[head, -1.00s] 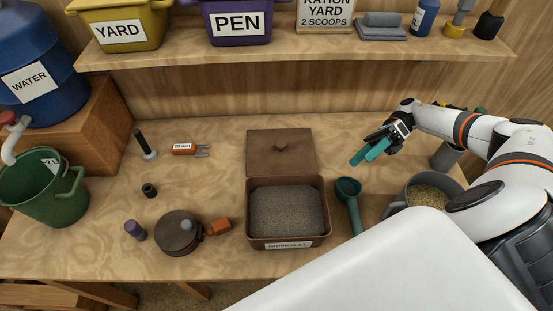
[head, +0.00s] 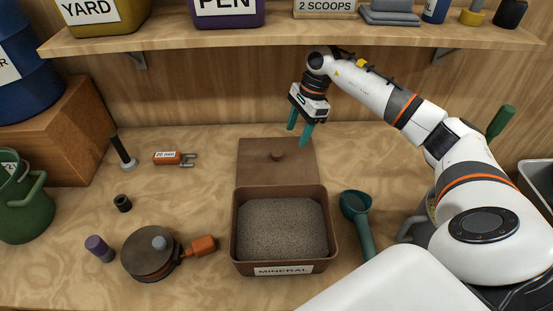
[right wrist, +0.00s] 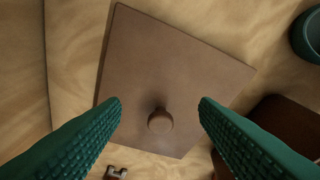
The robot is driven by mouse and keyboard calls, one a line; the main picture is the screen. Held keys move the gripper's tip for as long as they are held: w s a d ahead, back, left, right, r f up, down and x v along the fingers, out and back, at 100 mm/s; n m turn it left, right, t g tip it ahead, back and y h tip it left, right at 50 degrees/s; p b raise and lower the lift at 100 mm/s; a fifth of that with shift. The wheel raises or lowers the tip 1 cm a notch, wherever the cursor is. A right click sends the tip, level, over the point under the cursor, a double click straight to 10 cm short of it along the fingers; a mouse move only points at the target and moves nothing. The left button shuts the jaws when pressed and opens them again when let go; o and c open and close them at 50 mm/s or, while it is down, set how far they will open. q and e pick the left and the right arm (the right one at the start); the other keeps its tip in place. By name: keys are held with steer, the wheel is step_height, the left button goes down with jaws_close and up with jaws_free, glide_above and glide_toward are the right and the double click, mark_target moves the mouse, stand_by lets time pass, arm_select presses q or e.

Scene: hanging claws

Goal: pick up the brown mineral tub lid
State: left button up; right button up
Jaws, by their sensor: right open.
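The brown mineral tub lid (head: 255,166) is a flat square with a small round knob (head: 277,155). It lies flat on the table right behind the brown mineral tub (head: 281,262), which is full of grey-brown grains. My right gripper (head: 298,137) is open, with teal fingers pointing down, above the back right part of the lid. In the right wrist view the lid (right wrist: 172,65) fills the middle, and its knob (right wrist: 160,121) shows between the two open fingers (right wrist: 160,108), beyond their tips and not gripped. My left gripper is out of view.
A teal scoop (head: 358,220) lies right of the tub. A round brown device (head: 150,255) with an orange end, a purple-capped cylinder (head: 99,247) and a 20 mm tool (head: 172,158) lie to the left. A wooden shelf (head: 280,39) overhangs the back.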

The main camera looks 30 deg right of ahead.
mark_target(277, 152)
steer(key=a, duration=0.4)
steer(key=shift+w+a+p, duration=0.15)
steer(key=shift+w+p, duration=0.2)
steer(key=shift+p+x, duration=0.35)
steer(key=shift+x, duration=2.2)
steer(key=c, duration=1)
steer(key=shift+c, duration=0.2)
steer(key=shift+r, duration=0.2)
